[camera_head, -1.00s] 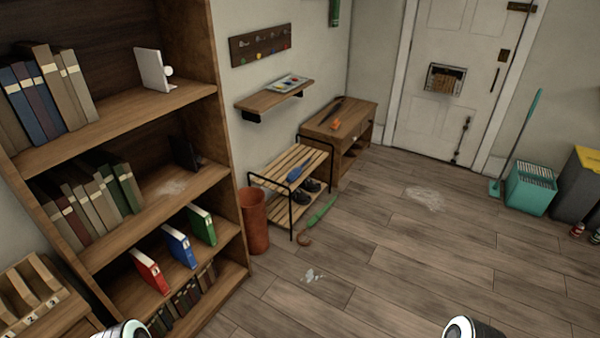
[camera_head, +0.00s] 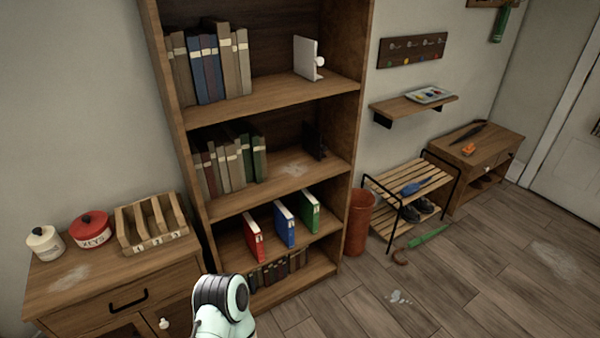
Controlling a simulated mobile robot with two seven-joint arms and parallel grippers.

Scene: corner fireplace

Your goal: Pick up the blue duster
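A small blue object that looks like the blue duster (camera_head: 415,187) lies on the wooden slats of the shoe rack (camera_head: 388,182), right of the bookshelf. Its fine shape is too small to tell. One of my arm links shows at the bottom, left of centre, far from the rack. Neither of my grippers is in the picture, and nothing touches the duster.
The bookshelf (camera_head: 180,120) fills the middle. A red-brown bin (camera_head: 358,225) stands between it and the rack. A green umbrella (camera_head: 430,236) lies on the floor before the rack. A cabinet (camera_head: 120,280) stands at left. The floor at lower right is mostly clear.

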